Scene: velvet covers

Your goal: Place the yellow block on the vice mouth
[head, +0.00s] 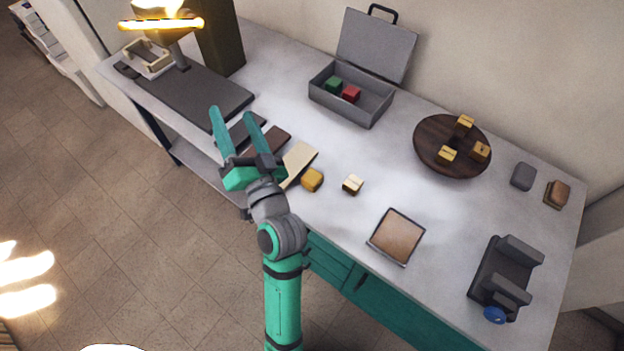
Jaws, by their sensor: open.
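A yellow block (312,180) sits on the grey-white bench top, just right of a pale board. My gripper (233,113) is left of the block, with its two teal fingers spread apart and nothing visible between them. Its fingers point away from the block, toward the back left. A dark grey vice (503,275) stands at the right front of the bench, with two raised jaws, an empty gap between them and a blue knob at its front.
A small cream-topped block (352,185) is right of the yellow one. A brown square tray (397,237) lies between it and the vice. A round dark board (432,133) carries yellowish blocks. An open grey case (373,107) holds green and red blocks. Dark and pale boards lie near my gripper.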

